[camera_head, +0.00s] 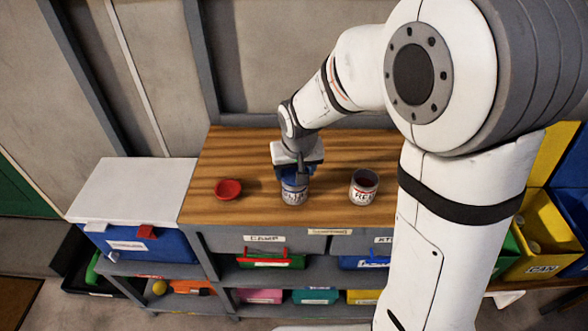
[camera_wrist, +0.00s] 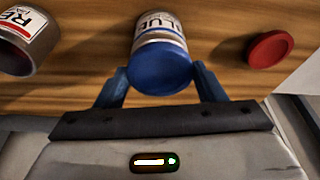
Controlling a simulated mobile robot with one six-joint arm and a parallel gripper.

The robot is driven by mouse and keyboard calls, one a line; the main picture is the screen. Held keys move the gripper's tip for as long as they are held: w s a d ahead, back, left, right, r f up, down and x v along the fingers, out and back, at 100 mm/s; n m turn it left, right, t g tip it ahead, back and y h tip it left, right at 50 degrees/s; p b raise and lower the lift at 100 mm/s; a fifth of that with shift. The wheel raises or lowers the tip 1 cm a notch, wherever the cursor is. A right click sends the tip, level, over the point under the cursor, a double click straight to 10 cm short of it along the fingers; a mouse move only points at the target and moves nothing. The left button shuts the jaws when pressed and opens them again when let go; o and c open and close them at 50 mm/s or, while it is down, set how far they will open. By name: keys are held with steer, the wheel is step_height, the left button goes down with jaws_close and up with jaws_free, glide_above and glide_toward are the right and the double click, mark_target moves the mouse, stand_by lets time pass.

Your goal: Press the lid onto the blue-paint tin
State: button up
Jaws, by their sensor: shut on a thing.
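The blue-paint tin (camera_head: 294,196) stands upright on the wooden bench top, its white label facing front. It also shows in the wrist view (camera_wrist: 158,25). The blue lid (camera_wrist: 160,72) is at the tin's mouth, between the two blue fingers of my gripper (camera_wrist: 160,78). In the head view my gripper (camera_head: 295,177) points down over the tin and hides most of the lid. The gripper is shut on the lid. I cannot tell whether the lid is fully seated or only resting on the rim.
A red-paint tin (camera_head: 364,187), open, stands to the right on the bench (camera_head: 330,150). A red lid (camera_head: 228,189) lies to the left. A white-topped blue cooler (camera_head: 135,190) is beside the bench. Shelves with labelled bins are below. Bare wood separates the tins.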

steer(key=shift+f, duration=0.25)
stand_by(0.6)
steer(key=o, duration=1.3)
steer(key=shift+r, duration=0.1)
steer(key=shift+r+p, duration=2.05)
steer(key=shift+r, duration=1.4)
steer(key=shift+c, duration=0.5)
jaws_close()
